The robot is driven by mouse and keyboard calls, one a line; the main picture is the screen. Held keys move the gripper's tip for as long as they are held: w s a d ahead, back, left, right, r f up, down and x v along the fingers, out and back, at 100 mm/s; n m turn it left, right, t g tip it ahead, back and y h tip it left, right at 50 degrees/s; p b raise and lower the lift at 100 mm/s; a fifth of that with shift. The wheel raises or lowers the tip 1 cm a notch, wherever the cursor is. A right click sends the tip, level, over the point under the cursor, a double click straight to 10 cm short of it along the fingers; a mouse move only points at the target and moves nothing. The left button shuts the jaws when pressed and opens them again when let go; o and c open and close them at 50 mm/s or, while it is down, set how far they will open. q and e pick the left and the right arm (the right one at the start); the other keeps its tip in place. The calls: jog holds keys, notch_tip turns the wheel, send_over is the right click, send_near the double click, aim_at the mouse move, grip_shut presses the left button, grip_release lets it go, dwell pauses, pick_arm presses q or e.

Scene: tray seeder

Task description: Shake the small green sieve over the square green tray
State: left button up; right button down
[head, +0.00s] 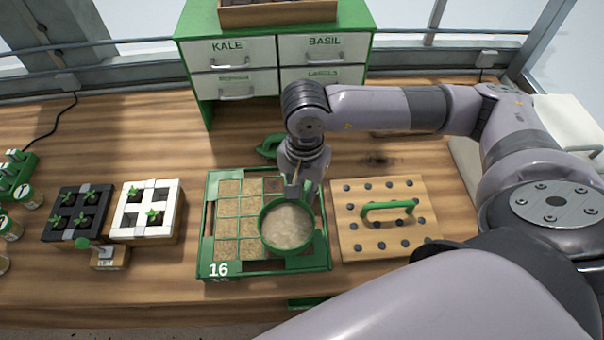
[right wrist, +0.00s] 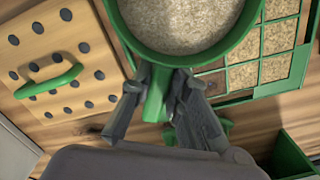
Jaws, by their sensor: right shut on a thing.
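The small green sieve (head: 287,227) holds a pale grainy material and is above the right half of the square green tray (head: 209,240). The tray is marked 16 and split into cells, several of them filled with light brown grains. My right gripper (head: 297,190) is shut on the sieve's handle; the right wrist view shows both fingers (right wrist: 160,95) around the green handle, with the sieve bowl (right wrist: 185,50) beyond. The sieve hides some tray cells. My left gripper is not in view.
A wooden dibber board (head: 385,240) with dark pegs and a green handle lies right of the tray. White (head: 170,225) and black (head: 62,231) seedling trays stand left. A drawer cabinet (head: 275,85) labelled KALE and BASIL stands behind. Jars (head: 12,225) are at far left.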

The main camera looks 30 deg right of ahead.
aim_at(306, 232)
jog(key=s+a, duration=0.1)
jog(key=s, duration=0.1)
jog(key=s+a+b, duration=0.1)
jog(key=s, duration=0.1)
jog(key=s+a, duration=0.1)
jog(key=s, duration=0.1)
jog(key=shift+s+a, duration=0.1)
jog(key=shift+s, duration=0.15)
notch_tip(306, 232, up, 2)
jog(key=shift+w+r+p, duration=0.1)
jog(key=shift+r+p, duration=0.05)
jog(key=shift+p, duration=0.15)
jog(key=shift+r, duration=0.9)
